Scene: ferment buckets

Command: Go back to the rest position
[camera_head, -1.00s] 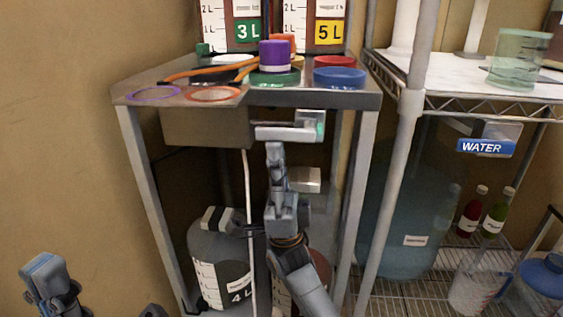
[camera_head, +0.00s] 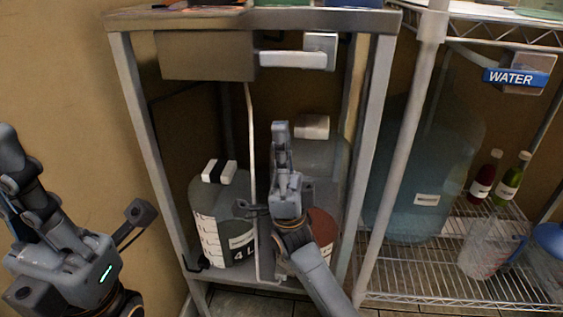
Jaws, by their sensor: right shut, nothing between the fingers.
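My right gripper (camera_head: 280,128) is in the middle of the view, pointing up. It is shut and empty, in front of the metal stand's open lower part. It hides part of the container behind it on the lower right. My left gripper (camera_head: 10,138) is at the left edge, in front of the bare wall. Its fingers overlap from this angle, so I cannot tell whether it is open or shut. I see nothing held in it.
The metal stand (camera_head: 293,18) has a handle (camera_head: 292,60) under its top. A 4 L container (camera_head: 208,208) stands low inside it. To the right, a wire rack (camera_head: 400,283) holds a large blue bottle (camera_head: 413,150), two small bottles and a clear jug (camera_head: 482,250).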

